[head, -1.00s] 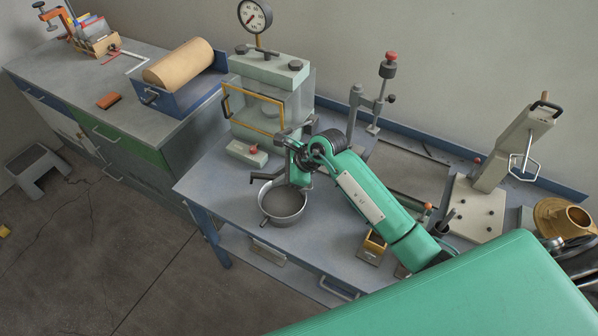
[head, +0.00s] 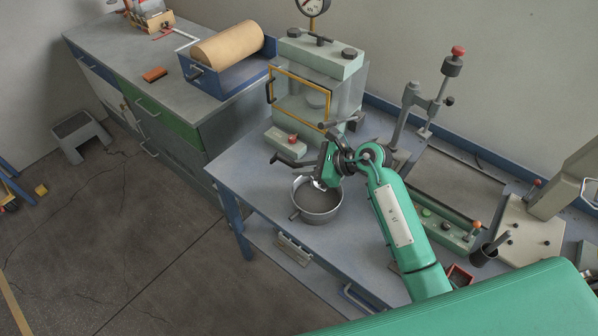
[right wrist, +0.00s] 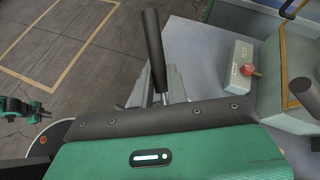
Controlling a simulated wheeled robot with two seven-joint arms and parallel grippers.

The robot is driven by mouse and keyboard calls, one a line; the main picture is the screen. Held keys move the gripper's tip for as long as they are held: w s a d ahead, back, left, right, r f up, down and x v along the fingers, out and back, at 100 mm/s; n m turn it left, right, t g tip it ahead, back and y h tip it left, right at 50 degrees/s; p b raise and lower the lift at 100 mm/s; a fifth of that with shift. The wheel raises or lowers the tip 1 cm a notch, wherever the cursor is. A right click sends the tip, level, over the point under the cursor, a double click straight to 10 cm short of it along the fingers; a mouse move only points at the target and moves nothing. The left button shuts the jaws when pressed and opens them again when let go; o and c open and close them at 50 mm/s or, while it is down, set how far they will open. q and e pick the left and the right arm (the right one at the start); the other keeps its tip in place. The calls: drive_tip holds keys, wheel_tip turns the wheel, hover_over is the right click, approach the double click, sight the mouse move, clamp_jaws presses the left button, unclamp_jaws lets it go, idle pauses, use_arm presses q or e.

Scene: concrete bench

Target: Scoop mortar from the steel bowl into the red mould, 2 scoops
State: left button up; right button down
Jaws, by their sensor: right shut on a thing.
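The steel bowl (head: 318,215) stands near the bench's front edge with grey mortar in it. My right gripper (head: 323,172) is above the bowl's back rim, shut on a scoop. The scoop's black handle (head: 290,161) sticks out to the left of the fingers; it also shows in the right wrist view (right wrist: 153,50), rising from between the jaws. A small bright metal part shows below the fingers at the bowl; the scoop's load cannot be made out. The red mould (head: 460,273) is at the lower right, partly hidden by my green body.
A press with a yellow-framed guard (head: 300,97) stands behind the bowl, with a red-button control box (head: 288,141) in front of it. A dark cup (head: 486,254) stands near the mould. My right forearm covers the bench between bowl and mould.

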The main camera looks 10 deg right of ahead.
sight(311, 184)
drive_tip(key=shift+t+y, duration=0.5)
drive_tip(key=shift+y, duration=0.2)
drive_tip(key=shift+s+d+f+b, duration=0.1)
drive_tip(key=shift+d+f+b, duration=0.05)
drive_tip(key=shift+f+b, duration=1.2)
drive_tip(key=shift+d+f+b, duration=0.2)
drive_tip(key=shift+f+b, duration=0.9)
drive_tip(key=shift+b, duration=0.45)
drive_tip(key=shift+s+d+f+b, duration=0.1)
drive_tip(key=shift+d+f+b, duration=0.05)
drive_tip(key=shift+f+b, duration=1.2)
drive_tip(key=shift+r, duration=0.1)
